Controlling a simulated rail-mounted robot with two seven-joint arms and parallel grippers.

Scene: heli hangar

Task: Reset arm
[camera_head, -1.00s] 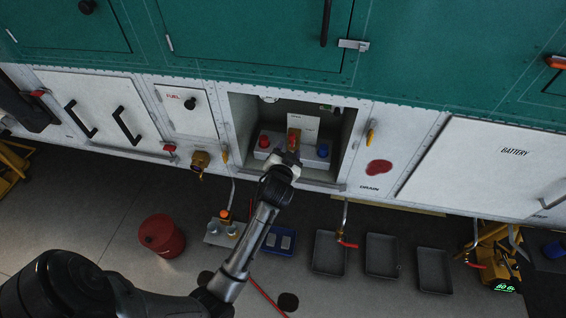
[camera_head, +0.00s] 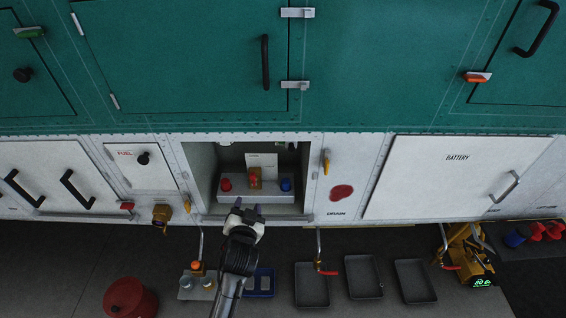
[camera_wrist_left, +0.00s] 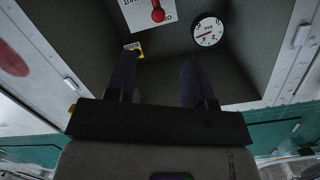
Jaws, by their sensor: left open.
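My left gripper (camera_head: 245,210) is open and empty, at the front lower edge of an open compartment (camera_head: 204,165) in the white panel. It points into the compartment. In the left wrist view the two dark fingers (camera_wrist_left: 158,75) stand apart with nothing between them. Inside the compartment are a red knob (camera_head: 226,184), a blue knob (camera_head: 286,185) and a brass fitting with a red part (camera_head: 255,178). The fingers are apart from these. My right gripper is not in view.
The wrist view shows a round gauge (camera_wrist_left: 208,30) and a white placard (camera_wrist_left: 138,12) inside the compartment. A yellow handle (camera_head: 326,161) is right of the opening. On the floor are a red bucket (camera_head: 130,298), grey trays (camera_head: 362,277) and a blue tray (camera_head: 260,284).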

